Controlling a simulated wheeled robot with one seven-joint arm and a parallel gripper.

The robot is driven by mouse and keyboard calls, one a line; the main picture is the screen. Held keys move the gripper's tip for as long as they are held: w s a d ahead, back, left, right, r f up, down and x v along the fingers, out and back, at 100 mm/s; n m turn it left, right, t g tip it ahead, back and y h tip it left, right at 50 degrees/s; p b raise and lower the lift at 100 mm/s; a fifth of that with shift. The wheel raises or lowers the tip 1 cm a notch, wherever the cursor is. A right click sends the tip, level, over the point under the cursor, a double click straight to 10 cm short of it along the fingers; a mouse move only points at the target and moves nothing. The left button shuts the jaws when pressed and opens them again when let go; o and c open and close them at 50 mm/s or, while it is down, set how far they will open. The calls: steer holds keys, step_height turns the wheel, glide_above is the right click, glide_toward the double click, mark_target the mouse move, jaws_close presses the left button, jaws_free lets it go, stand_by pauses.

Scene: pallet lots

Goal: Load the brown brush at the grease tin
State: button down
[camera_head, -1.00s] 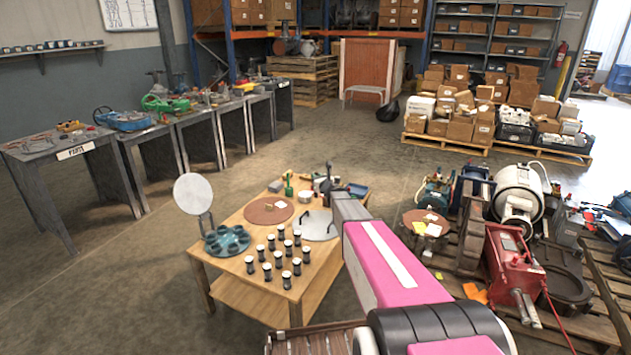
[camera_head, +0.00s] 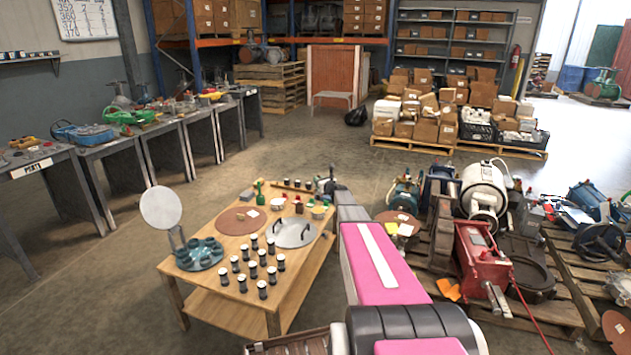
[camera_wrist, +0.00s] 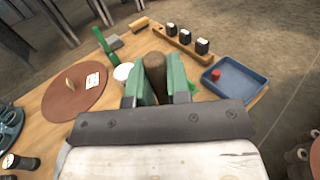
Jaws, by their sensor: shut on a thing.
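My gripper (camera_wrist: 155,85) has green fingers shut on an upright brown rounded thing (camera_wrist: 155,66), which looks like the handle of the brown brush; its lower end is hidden. In the head view my gripper (camera_head: 329,187) is over the far right part of the wooden table (camera_head: 228,300). A small round container with a white top (camera_wrist: 123,72) stands just left of the fingers in the wrist view. It may be the grease tin, but I cannot read any label.
A blue tray (camera_wrist: 235,82) with a red thing in it lies right of my gripper. A wooden rack (camera_wrist: 180,42) with dark jars is beyond.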

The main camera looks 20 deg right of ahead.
steer(key=shift+f, duration=2.55)
steer(key=shift+f, duration=0.5)
steer(key=shift+r, duration=3.5)
steer(key=s+a+r+n+g+y, duration=0.2)
steer(key=s+a+r+y, duration=0.1)
steer(key=s, duration=1)
steer(key=s+a+r+n+g+y, duration=0.2)
steer(key=s+a+r, duration=0.4)
steer(key=s, duration=0.8)
steer(key=s+a+r+n+g+y, duration=0.2)
steer(key=s+a, duration=0.6)
steer(key=s, duration=0.6)
step_height(320, 180, up, 2)
steer(key=shift+a+r+n+g+y, duration=0.15)
steer(key=shift+r+n+g+y, duration=0.15)
steer(key=shift+n+y, duration=0.35)
